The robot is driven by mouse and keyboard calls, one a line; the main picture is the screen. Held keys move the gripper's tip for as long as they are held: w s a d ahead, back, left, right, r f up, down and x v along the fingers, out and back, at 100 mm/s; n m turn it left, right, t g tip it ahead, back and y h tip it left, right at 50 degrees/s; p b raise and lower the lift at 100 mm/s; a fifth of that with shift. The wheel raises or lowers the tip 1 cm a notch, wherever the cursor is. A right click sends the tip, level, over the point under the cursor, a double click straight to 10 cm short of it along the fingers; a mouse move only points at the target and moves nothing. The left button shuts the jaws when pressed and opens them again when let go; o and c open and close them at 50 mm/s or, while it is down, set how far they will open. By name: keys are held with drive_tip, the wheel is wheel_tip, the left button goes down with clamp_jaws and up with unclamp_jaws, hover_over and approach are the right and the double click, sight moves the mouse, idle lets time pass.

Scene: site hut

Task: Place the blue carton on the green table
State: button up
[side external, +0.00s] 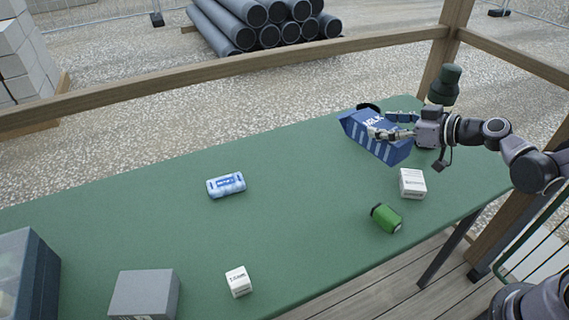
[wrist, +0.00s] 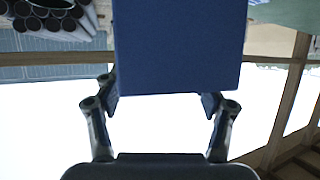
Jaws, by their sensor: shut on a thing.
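The blue carton (side external: 396,152), with white lettering and stripes, is at the far right part of the green table (side external: 300,220) in the side external view. It is tilted onto its side. My gripper (side external: 381,124) is shut on it, with a finger on each side. In the wrist view the carton (wrist: 178,45) fills the top middle between the fingers of my gripper (wrist: 160,98). I cannot tell whether the carton touches the tabletop or hangs just above it.
A dark green flask (side external: 442,88) is behind my gripper. The table's middle has free room.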

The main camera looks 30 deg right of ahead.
sight(351, 136)
drive_tip(key=shift+s+d+r+m+h, duration=0.15)
drive_tip(key=shift+s+r+m+h, duration=0.1)
drive_tip(key=shift+r+m+h, duration=0.05)
drive_tip(key=shift+w+f, duration=0.1)
drive_tip(key=shift+w+f+n+y, duration=0.35)
drive_tip(key=shift+w+n+y, duration=0.15)
drive_tip(key=w+f+n+g+y, duration=0.1)
drive_tip(key=y, duration=0.1)
drive_tip(key=w+a+f+n+g+y, duration=0.1)
drive_tip(key=n, duration=0.1)
drive_tip(key=shift+w+y, duration=0.2)
drive_tip(key=shift+y, duration=0.2)
drive_tip(key=shift+w+f+n+g+y, duration=0.1)
drive_tip(key=shift+f+n+g+y, duration=0.1)
drive_tip(key=shift+n+g+y, duration=0.3)
drive_tip(key=shift+w+f+n+g+y, duration=0.1)
drive_tip(key=shift+f+n+g+y, duration=0.1)
drive_tip(key=shift+n+g, duration=0.35)
drive_tip(key=shift+s+d+f+n+g+y, duration=0.1)
drive_tip(key=shift+f+n+g+y, duration=0.05)
drive_tip(key=shift+n+g+y, duration=0.35)
drive_tip(key=shift+s+d+f+n+g+y, duration=0.1)
drive_tip(key=shift+n+g+y, duration=0.15)
drive_tip(key=shift+n, duration=0.3)
